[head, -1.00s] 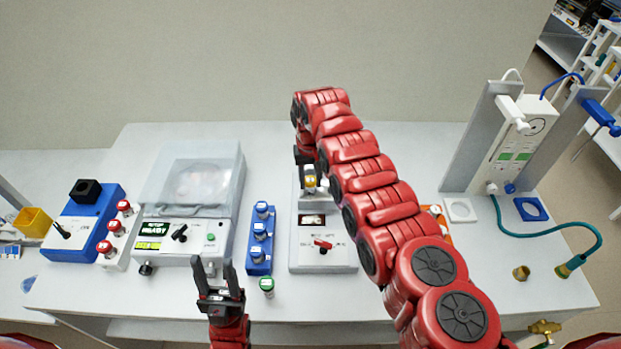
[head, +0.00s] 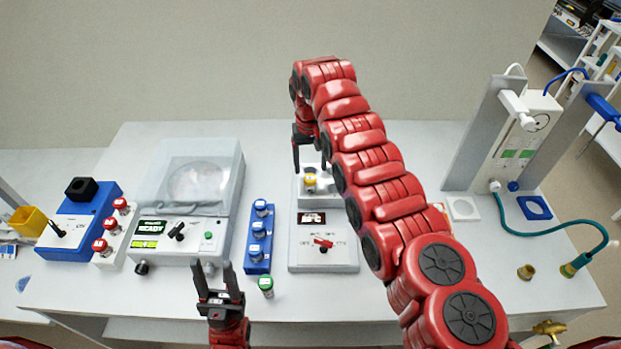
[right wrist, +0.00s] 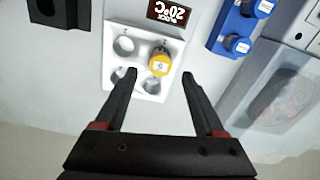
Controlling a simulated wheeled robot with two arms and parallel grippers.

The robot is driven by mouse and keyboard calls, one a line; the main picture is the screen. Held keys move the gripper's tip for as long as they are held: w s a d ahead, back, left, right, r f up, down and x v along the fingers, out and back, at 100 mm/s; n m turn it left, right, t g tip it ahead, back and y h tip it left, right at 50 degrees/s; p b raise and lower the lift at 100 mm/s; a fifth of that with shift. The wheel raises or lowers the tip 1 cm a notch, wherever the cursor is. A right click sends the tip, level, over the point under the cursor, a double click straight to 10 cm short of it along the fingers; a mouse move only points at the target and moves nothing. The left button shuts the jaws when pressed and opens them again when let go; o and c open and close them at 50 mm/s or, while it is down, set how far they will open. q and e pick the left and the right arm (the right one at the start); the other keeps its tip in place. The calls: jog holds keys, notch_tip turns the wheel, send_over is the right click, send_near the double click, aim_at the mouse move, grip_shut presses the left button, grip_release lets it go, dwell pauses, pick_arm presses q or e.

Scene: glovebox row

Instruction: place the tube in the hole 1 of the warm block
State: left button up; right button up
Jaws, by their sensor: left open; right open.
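A yellow-capped tube (head: 310,184) stands in a hole of the white block (right wrist: 117,27) on the grey heater unit (head: 342,262). In the right wrist view the yellow cap (right wrist: 159,63) shows a number and sits in one of the holes; the other holes in view look empty. The hole numbers are too small to read. My right gripper (head: 309,170) is open above the block, its fingers (right wrist: 158,77) apart on either side of the cap's line and clear of it. My left gripper (head: 216,268) is open and empty near the table's front.
A lidded centrifuge (head: 180,232) stands further left. An orange-edged item is partly hidden behind my right arm.

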notch_tip(320, 180, up, 7)
jog(key=p, duration=0.1)
jog(key=shift+f, duration=0.15)
dwell(0.3)
